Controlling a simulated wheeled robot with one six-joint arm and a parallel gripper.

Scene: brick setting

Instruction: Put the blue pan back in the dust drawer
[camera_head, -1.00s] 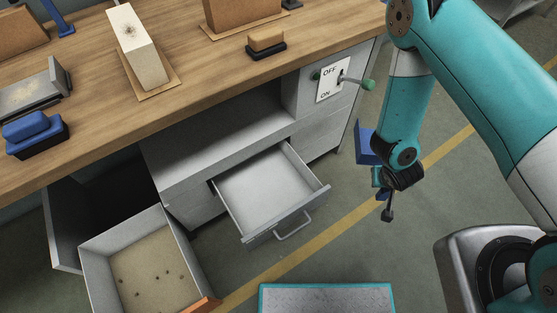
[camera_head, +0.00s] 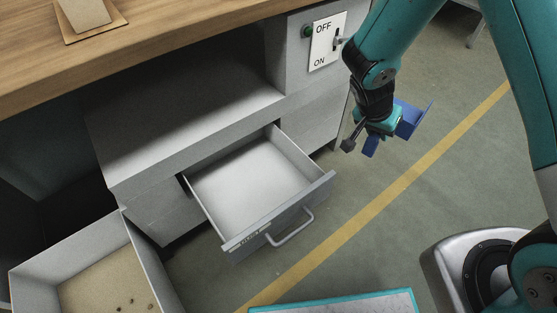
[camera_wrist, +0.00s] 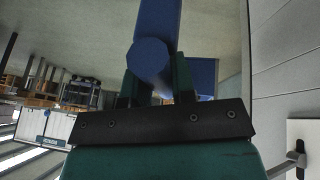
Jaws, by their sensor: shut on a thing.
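The blue pan (camera_head: 411,120) is held up in the air to the right of the bench; its handle (camera_wrist: 150,60) fills the middle of the wrist view. The grey drawer (camera_head: 250,180) below the bench stands pulled open and looks empty. A label on its front is too small to read surely. My gripper is to the right of this drawer and above its level, apart from it.
A second open container (camera_head: 100,285) with a sandy bottom and dark specks is at the lower left. A switch plate (camera_head: 327,42) marked OFF and ON is close to my arm. A teal-edged platform (camera_head: 340,303) is at the bottom.

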